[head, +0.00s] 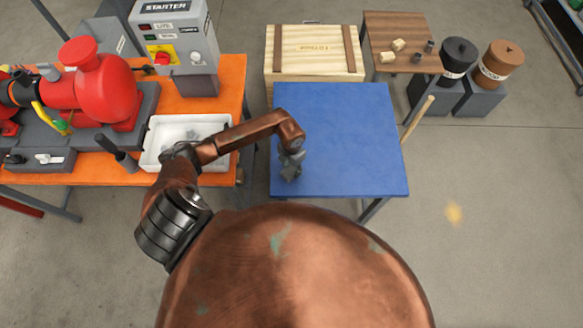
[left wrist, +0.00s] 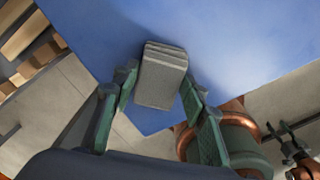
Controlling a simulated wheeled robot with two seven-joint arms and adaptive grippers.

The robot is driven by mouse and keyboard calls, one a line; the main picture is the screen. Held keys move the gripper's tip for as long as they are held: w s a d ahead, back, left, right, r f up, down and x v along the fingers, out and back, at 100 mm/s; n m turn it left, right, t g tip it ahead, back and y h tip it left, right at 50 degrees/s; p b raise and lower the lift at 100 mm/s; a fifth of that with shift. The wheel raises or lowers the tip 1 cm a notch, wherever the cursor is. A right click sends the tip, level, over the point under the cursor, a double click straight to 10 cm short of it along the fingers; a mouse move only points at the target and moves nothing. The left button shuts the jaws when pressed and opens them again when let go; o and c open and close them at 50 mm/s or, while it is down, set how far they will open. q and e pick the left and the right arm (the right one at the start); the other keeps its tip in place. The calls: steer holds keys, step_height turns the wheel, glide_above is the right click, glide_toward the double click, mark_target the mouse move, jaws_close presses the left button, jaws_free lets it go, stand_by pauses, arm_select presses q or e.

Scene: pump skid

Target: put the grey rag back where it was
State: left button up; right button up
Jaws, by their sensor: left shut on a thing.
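The grey rag is a folded, layered block (left wrist: 162,76) between the fingers of my left gripper in the left wrist view. My left gripper (head: 291,170) is shut on it, over the left part of the blue-topped table (head: 345,130). In the head view, the gripper and my arm make the rag hard to make out. From these views I cannot tell whether the rag touches the blue top. At the right edge of the left wrist view is a dark, jawed part that looks like my right gripper (left wrist: 294,145); its opening is unclear.
An orange bench (head: 228,85) at left carries a red pump (head: 100,85), a starter box (head: 178,45) and a white tray (head: 150,150) below my arm. A wooden crate (head: 313,50) stands behind the blue table. A stick (head: 418,118) leans at its right edge. Most of the blue top is clear.

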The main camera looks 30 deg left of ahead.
mark_target(292, 169)
arm_select(q)
steer(key=shift+f, duration=0.15)
steer(key=o, duration=1)
step_height(292, 169, up, 12)
steer(key=shift+r, duration=0.2)
